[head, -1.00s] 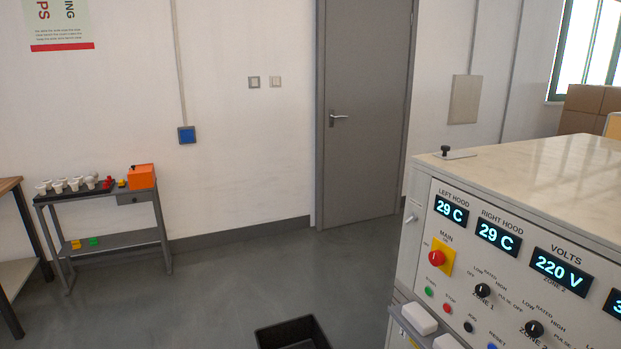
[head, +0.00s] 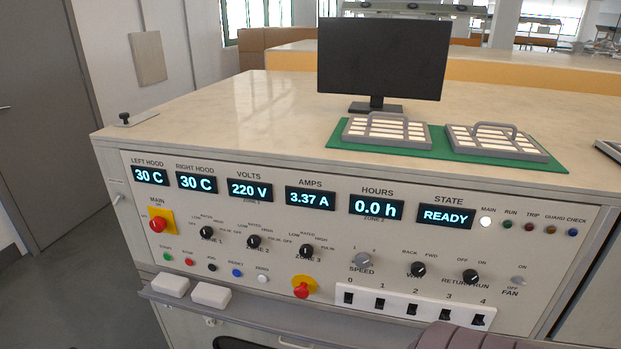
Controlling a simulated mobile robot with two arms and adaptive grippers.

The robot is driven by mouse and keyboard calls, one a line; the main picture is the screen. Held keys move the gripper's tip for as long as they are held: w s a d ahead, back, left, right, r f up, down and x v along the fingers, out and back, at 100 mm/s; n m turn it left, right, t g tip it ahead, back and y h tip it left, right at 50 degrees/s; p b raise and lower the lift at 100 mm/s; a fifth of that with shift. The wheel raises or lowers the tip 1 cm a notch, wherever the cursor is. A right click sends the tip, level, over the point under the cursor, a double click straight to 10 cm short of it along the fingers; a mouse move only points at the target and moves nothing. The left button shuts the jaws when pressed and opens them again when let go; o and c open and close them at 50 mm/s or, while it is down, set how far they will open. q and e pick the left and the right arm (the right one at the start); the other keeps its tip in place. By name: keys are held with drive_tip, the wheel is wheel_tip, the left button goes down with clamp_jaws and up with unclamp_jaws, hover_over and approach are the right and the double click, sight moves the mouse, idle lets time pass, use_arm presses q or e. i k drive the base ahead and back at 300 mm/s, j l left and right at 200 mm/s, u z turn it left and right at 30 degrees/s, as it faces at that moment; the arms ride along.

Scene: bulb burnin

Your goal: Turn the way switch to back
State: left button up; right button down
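The way switch (head: 418,269) is a small black rotary knob on the lower right of the console's front panel (head: 335,262). The labels BACK, at its upper left, and FWD, at its upper right, stand above it. Neither of my grippers shows in the head view.
A row of black rocker switches (head: 413,307) lies below the way switch. A grey ledge (head: 325,319) runs under the panel, with two white blocks (head: 210,294) at its left. A red stop button (head: 301,290) sits left of the rockers. A monitor (head: 380,60) and trays stand on top.

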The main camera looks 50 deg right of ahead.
sight(418, 269)
drive_tip(key=z, duration=1.85)
